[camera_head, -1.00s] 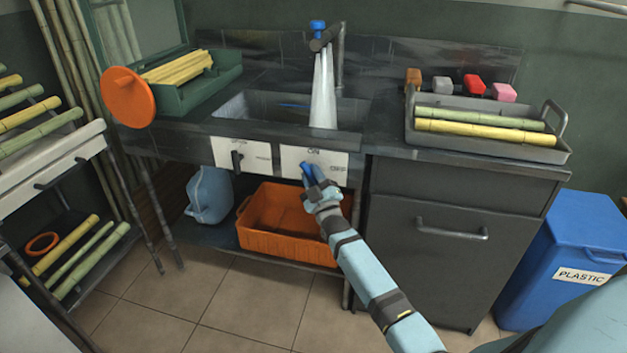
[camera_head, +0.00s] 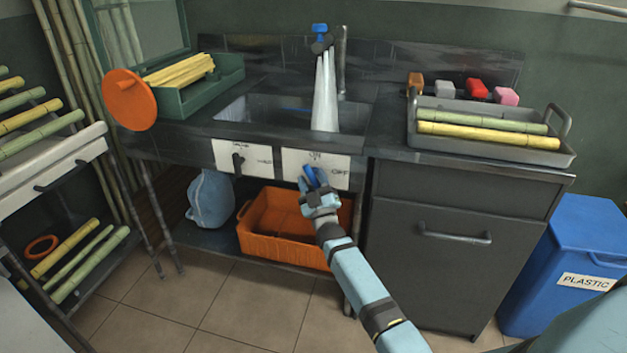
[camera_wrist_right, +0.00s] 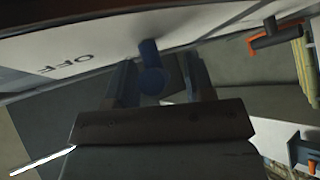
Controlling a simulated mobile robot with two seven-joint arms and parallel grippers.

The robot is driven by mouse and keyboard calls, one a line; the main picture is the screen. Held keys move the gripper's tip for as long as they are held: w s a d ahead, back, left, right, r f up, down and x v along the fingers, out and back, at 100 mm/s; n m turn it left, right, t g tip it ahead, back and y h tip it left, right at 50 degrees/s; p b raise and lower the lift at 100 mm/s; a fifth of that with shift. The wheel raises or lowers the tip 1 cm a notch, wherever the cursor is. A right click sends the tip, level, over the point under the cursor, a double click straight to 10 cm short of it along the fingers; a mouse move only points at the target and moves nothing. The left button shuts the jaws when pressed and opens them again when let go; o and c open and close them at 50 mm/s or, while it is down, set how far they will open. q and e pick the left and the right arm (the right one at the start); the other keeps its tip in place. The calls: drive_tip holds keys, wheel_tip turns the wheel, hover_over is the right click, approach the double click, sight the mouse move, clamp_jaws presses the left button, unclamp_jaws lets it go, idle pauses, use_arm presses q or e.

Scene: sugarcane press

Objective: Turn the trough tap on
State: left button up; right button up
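The sink's white control panel (camera_head: 338,175) carries markings that look like ON at its top and OFF at its right; OFF also reads in the wrist view (camera_wrist_right: 68,66). A blue tap handle (camera_head: 311,175) on this panel points up, towards the top marking. My right gripper (camera_head: 317,190) is at it; in the wrist view its two fingers (camera_wrist_right: 160,85) stand apart on either side of the blue handle (camera_wrist_right: 151,70), with a gap showing on the right. A white stream (camera_head: 325,95) runs from the spout into the trough (camera_head: 262,108). My left gripper is out of view.
A second panel (camera_head: 255,160) with a dark handle is to the left. An orange crate (camera_head: 290,250) and a blue jug (camera_head: 211,198) sit below the sink. A grey cabinet (camera_head: 430,270) and blue plastic bin (camera_head: 570,250) are to the right.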

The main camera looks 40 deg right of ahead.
drive_tip(key=shift+s+f, duration=0.1)
drive_tip(key=shift+s, duration=0.15)
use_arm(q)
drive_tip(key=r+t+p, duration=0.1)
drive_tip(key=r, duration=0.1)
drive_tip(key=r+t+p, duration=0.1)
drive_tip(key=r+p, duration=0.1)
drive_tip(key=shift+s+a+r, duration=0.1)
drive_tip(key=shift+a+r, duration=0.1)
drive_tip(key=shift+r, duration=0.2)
use_arm(e)
drive_tip(key=v, duration=1.3)
drive_tip(key=shift+s+f, duration=0.1)
drive_tip(key=shift+s, duration=0.05)
